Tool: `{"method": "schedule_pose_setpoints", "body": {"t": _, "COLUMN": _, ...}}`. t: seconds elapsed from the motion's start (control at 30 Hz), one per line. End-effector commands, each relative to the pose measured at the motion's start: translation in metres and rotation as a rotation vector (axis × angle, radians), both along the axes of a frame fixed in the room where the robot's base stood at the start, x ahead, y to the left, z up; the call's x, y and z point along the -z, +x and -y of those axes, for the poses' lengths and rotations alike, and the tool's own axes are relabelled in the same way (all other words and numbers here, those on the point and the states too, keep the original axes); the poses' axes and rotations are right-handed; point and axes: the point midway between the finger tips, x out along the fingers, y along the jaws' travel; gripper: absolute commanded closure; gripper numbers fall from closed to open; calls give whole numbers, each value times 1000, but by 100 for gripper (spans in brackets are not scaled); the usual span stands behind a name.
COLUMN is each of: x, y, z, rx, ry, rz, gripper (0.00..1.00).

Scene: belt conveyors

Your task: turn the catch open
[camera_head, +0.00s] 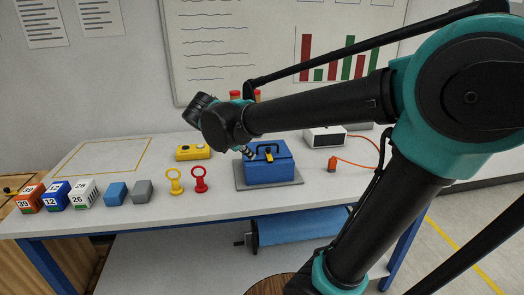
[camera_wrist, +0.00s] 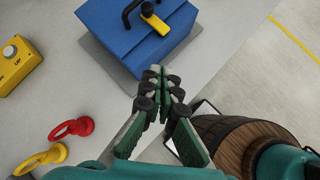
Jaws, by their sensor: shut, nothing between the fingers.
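A blue box (camera_head: 270,171) with a dark carrying handle stands on a grey mat (camera_head: 242,183) on the table. It also shows at the top of the wrist view (camera_wrist: 130,40). The yellow catch (camera_wrist: 153,18) is on the box, beside the handle; it shows small in the head view (camera_head: 268,156). My gripper (camera_wrist: 158,78) is shut and empty. In the wrist view its fingertips lie just below the near edge of the box and apart from the catch. In the head view my gripper (camera_head: 247,152) is by the box's left side, partly hidden by my wrist.
A yellow button box (camera_head: 193,153) stands left of the blue box. Red (camera_head: 199,180) and yellow (camera_head: 175,182) ring-handled pieces, plain cubes and numbered cubes (camera_head: 84,194) line the front. A white device (camera_head: 325,137) and orange piece (camera_head: 332,164) are to the right. A yellow-outlined area (camera_head: 105,157) is empty.

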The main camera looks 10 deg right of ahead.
Motion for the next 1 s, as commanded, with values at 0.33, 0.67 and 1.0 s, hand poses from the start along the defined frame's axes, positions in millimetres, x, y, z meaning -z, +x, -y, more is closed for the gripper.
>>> {"method": "schedule_pose_setpoints", "body": {"t": 0.33, "x": -23, "y": 15, "z": -16, "rx": -176, "ry": -151, "rz": -51, "gripper": 100}}
{"method": "schedule_pose_setpoints", "body": {"t": 0.67, "x": 19, "y": 45, "z": 15, "rx": -172, "ry": -147, "rz": -50, "gripper": 100}}
{"method": "schedule_pose_setpoints", "body": {"t": 1.0, "x": 41, "y": 77, "z": 47, "rx": -172, "ry": -148, "rz": -50, "gripper": 100}}
